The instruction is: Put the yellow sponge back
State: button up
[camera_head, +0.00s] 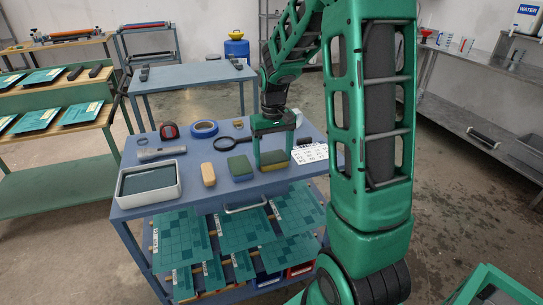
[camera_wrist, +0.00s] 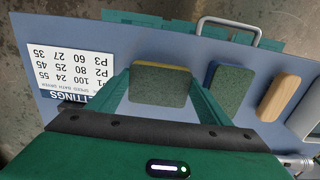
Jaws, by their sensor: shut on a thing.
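The yellow sponge (camera_head: 274,167) has a dark green top and a yellow lower layer. It is at the front right of the blue cart top (camera_head: 215,191), between the fingers of my gripper (camera_head: 273,160). In the wrist view the sponge (camera_wrist: 160,87) shows its green face and a yellow edge, with a finger of my gripper (camera_wrist: 160,92) on each side. My gripper is shut on it. I cannot tell whether its underside touches the cart top.
A blue-edged green sponge (camera_head: 240,166) lies close to the left, then a tan block (camera_head: 208,174) and a white tray (camera_head: 150,182). A printed settings card (camera_wrist: 85,65) lies on the other side. A magnifier (camera_head: 229,142), blue tape roll (camera_head: 204,129) and red-black tape measure (camera_head: 169,130) lie behind.

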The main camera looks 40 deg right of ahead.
aim_at(273, 158)
jog(key=o, duration=1.3)
jog(key=shift+r, duration=0.1)
notch_tip(273, 158, up, 11)
jog(key=s+a+f+m, duration=0.1)
jog(key=s, duration=1.3)
jog(key=s+a+f+m, duration=0.1)
jog(key=s+f+m, duration=0.1)
jog(key=s, duration=1.2)
jog(key=shift+a+f, duration=0.15)
jog(key=shift+a, duration=0.2)
